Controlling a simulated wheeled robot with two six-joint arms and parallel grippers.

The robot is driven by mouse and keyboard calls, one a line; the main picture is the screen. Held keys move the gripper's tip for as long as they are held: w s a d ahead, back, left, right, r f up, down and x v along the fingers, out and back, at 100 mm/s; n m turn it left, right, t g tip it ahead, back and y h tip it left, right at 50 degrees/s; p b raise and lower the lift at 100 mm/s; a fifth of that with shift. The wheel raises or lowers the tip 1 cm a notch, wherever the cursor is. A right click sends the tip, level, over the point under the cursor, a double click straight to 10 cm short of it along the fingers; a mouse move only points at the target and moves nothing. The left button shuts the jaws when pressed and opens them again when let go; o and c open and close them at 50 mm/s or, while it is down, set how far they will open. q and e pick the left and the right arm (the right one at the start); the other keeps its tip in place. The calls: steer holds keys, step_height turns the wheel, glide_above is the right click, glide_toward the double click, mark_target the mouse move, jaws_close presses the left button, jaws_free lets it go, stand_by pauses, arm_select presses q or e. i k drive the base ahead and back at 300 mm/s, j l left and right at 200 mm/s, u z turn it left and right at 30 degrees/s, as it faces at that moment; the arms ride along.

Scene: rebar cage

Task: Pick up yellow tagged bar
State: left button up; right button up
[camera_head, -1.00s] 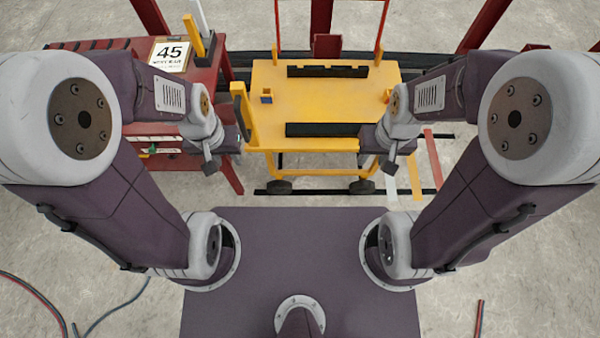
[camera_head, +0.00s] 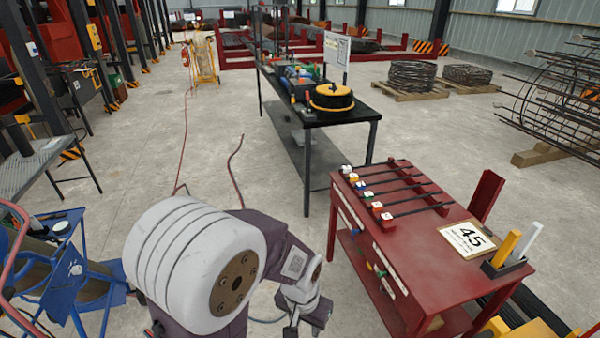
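A red table (camera_head: 400,245) stands right of centre. Several dark bars lie across its top, each with a small coloured block-like tag at its left end. My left gripper (camera_head: 305,318) is low in the view, left of the red table and apart from the bars. It points down, and its fingers are too small and dark to tell whether they are open. My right gripper is out of view.
A black workbench (camera_head: 350,112) stands behind. A blue frame (camera_head: 75,265) is at left. Bare floor lies between.

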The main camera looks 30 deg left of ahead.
mark_target(352, 178)
steer(key=u, duration=0.45)
steer(key=i+j+z, duration=0.2)
steer(key=i+j, duration=0.6)
steer(key=i, duration=0.25)
steer(key=i+j+z, duration=0.2)
steer(key=i+j, duration=0.75)
steer(key=i+j+z, duration=0.2)
steer(key=i+j, duration=0.8)
steer(key=j, duration=0.1)
